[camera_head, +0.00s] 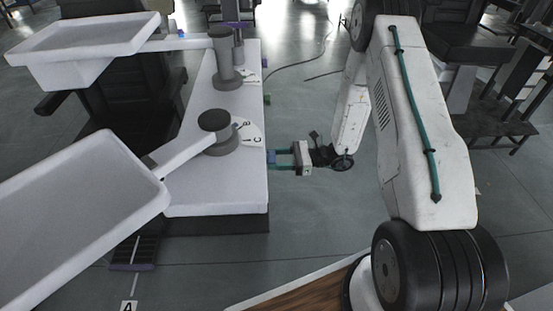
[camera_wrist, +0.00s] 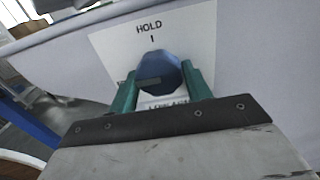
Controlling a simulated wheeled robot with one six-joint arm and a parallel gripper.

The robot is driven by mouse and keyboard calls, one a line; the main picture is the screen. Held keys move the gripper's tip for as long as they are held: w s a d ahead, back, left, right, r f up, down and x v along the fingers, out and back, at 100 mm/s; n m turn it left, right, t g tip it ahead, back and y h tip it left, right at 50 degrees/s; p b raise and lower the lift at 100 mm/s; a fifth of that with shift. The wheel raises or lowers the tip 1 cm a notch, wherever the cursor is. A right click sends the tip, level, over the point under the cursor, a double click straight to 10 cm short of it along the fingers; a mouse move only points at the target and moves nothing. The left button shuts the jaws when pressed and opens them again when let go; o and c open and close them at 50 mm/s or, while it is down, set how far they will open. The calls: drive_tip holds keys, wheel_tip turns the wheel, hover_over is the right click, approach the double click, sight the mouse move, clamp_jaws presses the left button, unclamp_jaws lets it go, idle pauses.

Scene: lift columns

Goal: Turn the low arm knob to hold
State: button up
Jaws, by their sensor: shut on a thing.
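The low arm knob (camera_wrist: 168,67) is blue and faceted, on a white label plate (camera_wrist: 195,38) on the side of the white column base. The plate reads HOLD with a short tick above the knob; lettering below is partly hidden, apparently LOW ARM. A dark mark on the knob's face lies roughly level toward the left of the picture, not in line with the HOLD tick. My gripper (camera_wrist: 158,78) has its teal fingers on both sides of the knob, shut on it. In the head view my gripper (camera_head: 281,158) reaches the base's right side.
The white base (camera_head: 205,185) carries two grey columns, the near one (camera_head: 215,130) with a dial lettered B and C. White trays on arms (camera_head: 80,210) extend left. The floor (camera_head: 310,215) right of the base is clear; a cable lies farther back.

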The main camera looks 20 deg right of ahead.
drive_tip(key=shift+r+m, duration=0.15)
drive_tip(key=shift+m, duration=8.85)
drive_tip(key=o, duration=0.9)
drive_tip(key=shift+s, duration=0.1)
drive_tip(key=shift+o, duration=0.2)
